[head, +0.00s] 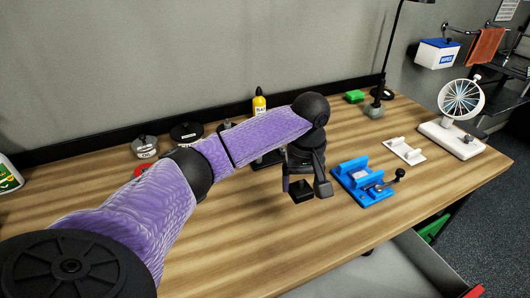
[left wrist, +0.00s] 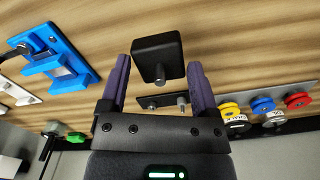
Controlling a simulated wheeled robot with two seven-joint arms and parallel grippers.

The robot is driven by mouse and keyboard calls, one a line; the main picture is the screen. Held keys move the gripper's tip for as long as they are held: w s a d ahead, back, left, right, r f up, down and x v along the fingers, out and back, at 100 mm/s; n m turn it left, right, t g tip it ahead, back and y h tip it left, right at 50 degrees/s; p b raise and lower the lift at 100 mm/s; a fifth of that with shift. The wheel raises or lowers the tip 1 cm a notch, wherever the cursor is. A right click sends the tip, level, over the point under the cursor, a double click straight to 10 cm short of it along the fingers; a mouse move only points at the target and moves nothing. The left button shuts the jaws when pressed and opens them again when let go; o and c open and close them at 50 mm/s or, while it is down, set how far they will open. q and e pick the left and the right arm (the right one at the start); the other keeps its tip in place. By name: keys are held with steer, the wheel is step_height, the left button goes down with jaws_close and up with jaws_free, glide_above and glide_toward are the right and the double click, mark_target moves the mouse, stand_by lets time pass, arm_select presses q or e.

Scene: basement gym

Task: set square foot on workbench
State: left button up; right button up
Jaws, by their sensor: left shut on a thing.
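My left gripper (head: 306,189) reaches over the middle of the workbench (head: 240,240), pointing down. It is shut on the square foot (head: 300,191), a small black block between its fingertips. In the left wrist view the square foot (left wrist: 153,48) sits between the two purple fingers, with a metal stud pointing back toward the camera. The wood grain of the workbench (left wrist: 235,35) fills the view beyond it. I cannot tell whether the foot touches the bench or hangs just above it. My right gripper is out of view.
A blue fixture (head: 352,174) with a black-knobbed lever stands right of the gripper, then a white bracket (head: 404,150) and a fan (head: 461,102). A yellow bottle (head: 259,103) and tins (head: 145,146) stand toward the wall. The bench's front middle is clear.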

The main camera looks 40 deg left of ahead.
mark_target(296, 222)
arm_select(q)
step_height(296, 222, down, 10)
steer(key=b, duration=0.4)
steer(key=shift+r, duration=0.1)
steer(key=o, duration=1.1)
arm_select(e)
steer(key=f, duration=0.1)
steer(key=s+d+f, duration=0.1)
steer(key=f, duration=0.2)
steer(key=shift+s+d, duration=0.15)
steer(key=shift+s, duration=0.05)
arm_select(q)
step_height(296, 222, up, 12)
steer(key=p, duration=0.5)
steer(key=shift+f, duration=0.25)
steer(key=shift+r, duration=0.35)
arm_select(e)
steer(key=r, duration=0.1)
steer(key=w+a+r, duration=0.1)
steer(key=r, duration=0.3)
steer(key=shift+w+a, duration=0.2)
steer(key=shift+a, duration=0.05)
